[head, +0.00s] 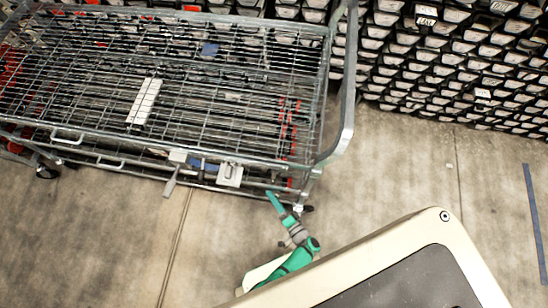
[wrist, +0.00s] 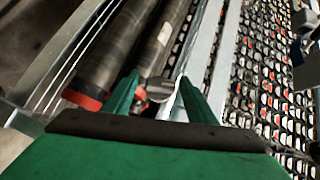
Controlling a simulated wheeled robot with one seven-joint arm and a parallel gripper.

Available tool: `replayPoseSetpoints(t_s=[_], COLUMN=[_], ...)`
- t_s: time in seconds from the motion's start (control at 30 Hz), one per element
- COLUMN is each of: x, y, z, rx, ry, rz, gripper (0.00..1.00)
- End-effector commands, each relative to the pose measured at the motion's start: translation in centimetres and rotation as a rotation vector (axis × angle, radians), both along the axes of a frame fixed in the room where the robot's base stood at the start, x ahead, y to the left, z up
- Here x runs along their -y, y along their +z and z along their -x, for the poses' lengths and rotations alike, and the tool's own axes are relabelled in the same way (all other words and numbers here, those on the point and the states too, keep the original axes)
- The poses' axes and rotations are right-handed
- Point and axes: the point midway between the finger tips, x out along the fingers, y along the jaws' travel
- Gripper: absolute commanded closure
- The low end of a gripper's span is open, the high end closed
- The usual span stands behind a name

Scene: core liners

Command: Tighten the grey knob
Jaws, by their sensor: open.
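My gripper (wrist: 158,92) shows in the wrist view with two green fingers, open and apart. A small grey rounded part (wrist: 158,90), which looks like the grey knob, lies between or just beyond the fingertips. I cannot tell whether either finger touches it. In the head view, my green gripper (head: 275,200) reaches up to the lower right corner of a wire cart (head: 225,130). The knob cannot be made out there.
Dark cylinders with a red end (wrist: 82,99) lie left of the fingers, and metal rails run alongside. Stacked trays of cores (head: 460,60) stand behind the cart.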

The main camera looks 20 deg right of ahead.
Motion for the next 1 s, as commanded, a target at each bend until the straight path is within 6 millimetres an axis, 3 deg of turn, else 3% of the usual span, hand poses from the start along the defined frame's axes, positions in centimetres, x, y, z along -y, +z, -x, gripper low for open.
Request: replayPoseSetpoints(t_s=[0.3, 0.5, 1.0], x=[0.01, 0.13, 0.17], y=[-0.05, -0.05, -0.32], z=[-0.23, -0.18, -0.13], rx=[0.0, 0.0, 0.076], ry=[-0.002, -0.005, -0.003], rz=[-0.001, 0.0, -0.122], gripper=[0.48, 0.9, 0.89])
